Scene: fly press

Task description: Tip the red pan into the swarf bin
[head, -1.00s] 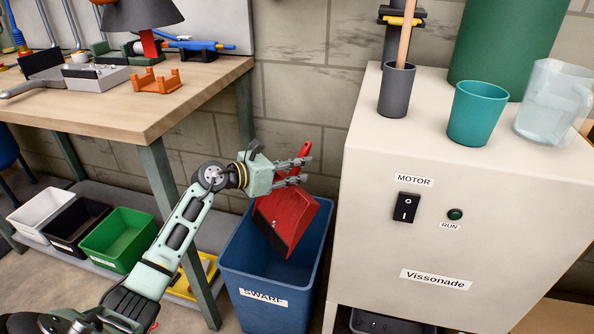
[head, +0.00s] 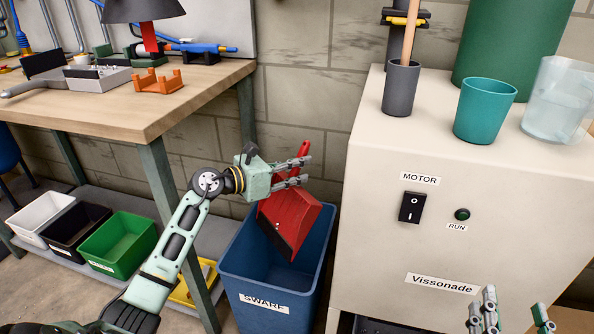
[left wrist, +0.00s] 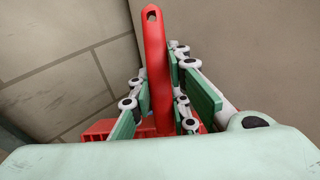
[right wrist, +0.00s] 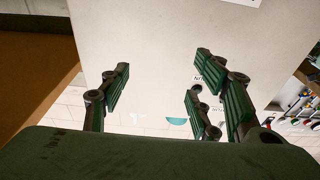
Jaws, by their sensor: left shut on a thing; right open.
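The red pan (head: 292,219) is tilted steeply over the blue swarf bin (head: 230,262), its black-edged lip pointing down into the opening. My left gripper (head: 300,172) is shut on the pan's handle above the bin. In the left wrist view the red handle (left wrist: 156,70) stands between the fingers, and part of the pan (left wrist: 98,130) shows below. The bin's floor is partly hidden by the pan; no swarf can be made out. My right gripper (head: 512,320) is open and empty at the lower right, in front of the white cabinet; its spread fingers show in the right wrist view (right wrist: 165,98).
The white motor cabinet (head: 385,250) stands close to the bin's right, with a grey cup (head: 400,88), a teal cup (head: 484,110) and a clear jug (head: 553,100) on top. The workbench (head: 130,110) and its leg are at left. Small bins, including a green one (head: 118,245), sit beneath.

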